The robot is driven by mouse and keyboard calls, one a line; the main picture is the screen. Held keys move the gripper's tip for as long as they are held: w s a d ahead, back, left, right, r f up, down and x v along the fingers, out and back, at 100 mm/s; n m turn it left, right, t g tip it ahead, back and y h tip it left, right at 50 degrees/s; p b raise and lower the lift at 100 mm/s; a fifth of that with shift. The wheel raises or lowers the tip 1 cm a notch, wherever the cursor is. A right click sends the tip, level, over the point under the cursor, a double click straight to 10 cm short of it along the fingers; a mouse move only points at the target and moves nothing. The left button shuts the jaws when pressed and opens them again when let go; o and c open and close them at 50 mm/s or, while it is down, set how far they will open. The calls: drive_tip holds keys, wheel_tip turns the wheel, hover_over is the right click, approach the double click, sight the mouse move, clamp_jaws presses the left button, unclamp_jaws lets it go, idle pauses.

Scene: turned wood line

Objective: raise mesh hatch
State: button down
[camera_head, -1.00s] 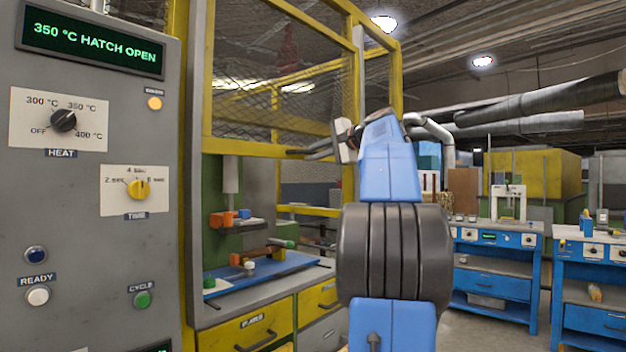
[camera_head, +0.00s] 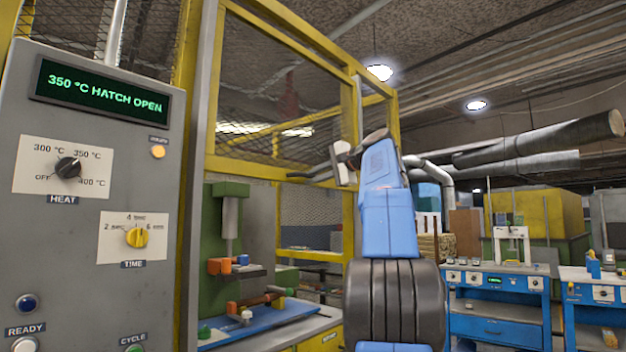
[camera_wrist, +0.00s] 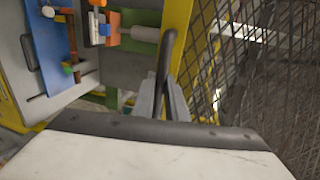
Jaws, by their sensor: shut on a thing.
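The mesh hatch is a yellow frame (camera_head: 245,168) with dark wire mesh, on the front of the machine cell. It stands partly raised, with an opening under its lower bar. Its dark handle (camera_wrist: 169,48) shows in the wrist view, beside the yellow frame. My gripper (camera_head: 328,168) is shut on this handle at the lower bar; its fingers (camera_wrist: 163,100) meet around the handle in the wrist view. The exact contact is small in the head view. The control panel's display (camera_head: 105,90) reads "350 °C HATCH OPEN".
Under the hatch are a green press (camera_head: 230,192) and a blue tray (camera_head: 262,327) with a turned wooden piece on it. The grey control panel (camera_head: 85,220) stands close at the left. Blue workbenches (camera_head: 490,325) and a grey duct (camera_head: 540,137) are at the right.

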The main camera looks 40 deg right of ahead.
drive_tip(key=c, duration=1.8)
unclamp_jaws()
drive_tip(key=shift+o, duration=0.2)
drive_tip(key=v, duration=1.7)
drive_tip(key=shift+d, duration=0.15)
drive_tip(key=shift+s, duration=0.15)
